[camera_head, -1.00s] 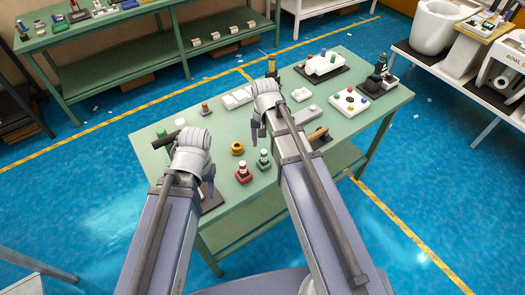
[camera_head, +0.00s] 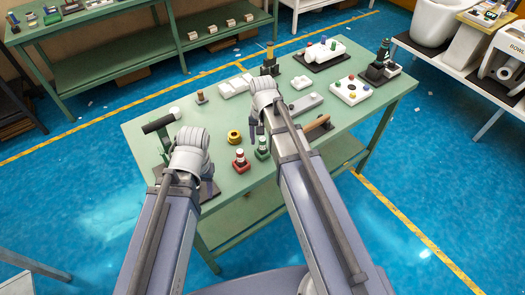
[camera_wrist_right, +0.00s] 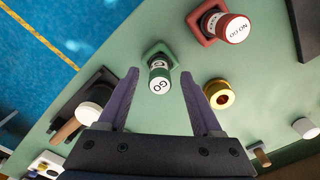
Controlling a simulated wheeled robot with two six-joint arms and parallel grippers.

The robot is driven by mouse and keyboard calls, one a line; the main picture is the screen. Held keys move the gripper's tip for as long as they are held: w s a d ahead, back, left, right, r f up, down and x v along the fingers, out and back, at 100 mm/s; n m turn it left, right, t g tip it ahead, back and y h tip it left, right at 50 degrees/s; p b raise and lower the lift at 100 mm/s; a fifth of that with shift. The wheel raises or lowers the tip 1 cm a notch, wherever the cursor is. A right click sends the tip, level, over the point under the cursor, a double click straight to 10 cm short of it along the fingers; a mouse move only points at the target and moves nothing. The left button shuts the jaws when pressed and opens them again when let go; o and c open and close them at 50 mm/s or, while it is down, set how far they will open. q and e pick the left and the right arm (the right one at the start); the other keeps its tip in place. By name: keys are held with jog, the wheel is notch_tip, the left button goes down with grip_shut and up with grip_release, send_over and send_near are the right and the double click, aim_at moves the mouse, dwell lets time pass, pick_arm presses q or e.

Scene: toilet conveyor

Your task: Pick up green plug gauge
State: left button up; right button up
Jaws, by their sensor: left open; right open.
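The green plug gauge (camera_head: 262,147) stands on the green table near its front edge, just beside my right gripper in the head view. In the right wrist view the green plug gauge (camera_wrist_right: 158,72) has a white top marked GO and lies between and just beyond the fingertips. My right gripper (camera_wrist_right: 160,80) is open and empty, its fingers on either side of the gauge and apart from it. It also shows in the head view (camera_head: 256,132). My left gripper (camera_head: 202,186) is open at the table's left front, its fingers partly hidden by its wrist.
A red plug gauge (camera_head: 240,160) marked NO GO (camera_wrist_right: 232,27) stands close beside the green one. A yellow ring (camera_head: 234,137) lies behind them. A wooden-handled tool (camera_head: 316,124) is to the right. The table (camera_head: 215,115) has bare patches between items.

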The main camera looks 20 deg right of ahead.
jog(key=shift+f+b, duration=0.4)
jog(key=shift+f, duration=0.4)
jog(key=shift+r, duration=0.1)
jog(key=shift+c, duration=0.4)
grip_shut()
